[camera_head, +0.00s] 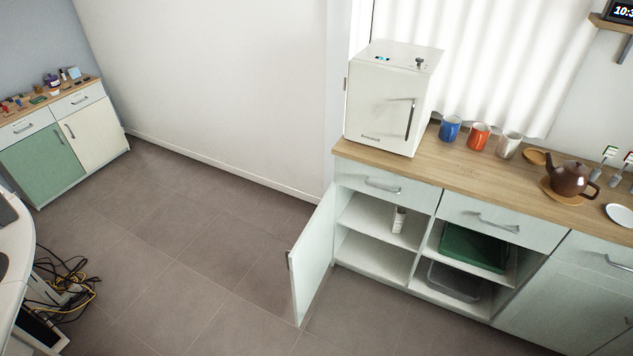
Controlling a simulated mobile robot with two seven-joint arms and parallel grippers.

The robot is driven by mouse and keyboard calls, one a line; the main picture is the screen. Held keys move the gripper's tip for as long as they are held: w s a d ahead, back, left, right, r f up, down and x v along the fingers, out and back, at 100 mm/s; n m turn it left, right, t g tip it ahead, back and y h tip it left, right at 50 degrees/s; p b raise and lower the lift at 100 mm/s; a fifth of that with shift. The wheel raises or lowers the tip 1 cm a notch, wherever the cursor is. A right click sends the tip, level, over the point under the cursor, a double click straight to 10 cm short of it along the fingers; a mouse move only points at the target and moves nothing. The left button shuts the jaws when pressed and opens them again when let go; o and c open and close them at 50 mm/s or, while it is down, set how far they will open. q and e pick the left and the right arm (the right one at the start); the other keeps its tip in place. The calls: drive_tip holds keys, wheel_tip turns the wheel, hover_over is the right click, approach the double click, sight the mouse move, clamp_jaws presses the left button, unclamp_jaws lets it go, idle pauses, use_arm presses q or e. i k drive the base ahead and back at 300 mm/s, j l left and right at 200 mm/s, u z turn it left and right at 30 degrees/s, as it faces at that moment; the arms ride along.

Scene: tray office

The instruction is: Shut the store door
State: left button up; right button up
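A pale cabinet door (312,262) stands wide open at the left end of the counter unit on the right. It swings out from the cabinet's left side, with a small dark handle (289,260) near its free edge. The open cabinet (377,258) behind it has shelves. A small white item (399,219) stands on the upper left shelf. A green tray (470,249) and a grey tray (455,280) sit in the right bay. I cannot tell from a label which door is the store door. Neither of my grippers is in view.
The wooden counter (440,171) holds a white mini fridge (392,97), a blue mug (450,128), an orange mug (479,136) and a brown teapot (570,179). Tangled cables (72,285) lie beside a white desk (15,270) at left. The floor (190,240) between is clear.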

sight(307, 262)
drive_tip(key=i+j+z, duration=0.1)
drive_tip(key=z, duration=0.3)
drive_tip(key=j+z, duration=0.2)
drive_tip(key=z, duration=0.2)
drive_tip(key=i+j+z, duration=0.15)
drive_tip(key=j, duration=0.2)
drive_tip(key=j+z, duration=0.15)
drive_tip(key=j, duration=0.2)
drive_tip(key=i+j+z, duration=0.15)
drive_tip(key=j, duration=0.25)
drive_tip(key=i+j, duration=0.1)
drive_tip(key=j, duration=1.15)
drive_tip(key=i+j+z, duration=0.1)
drive_tip(key=j, duration=0.55)
drive_tip(key=i, duration=0.05)
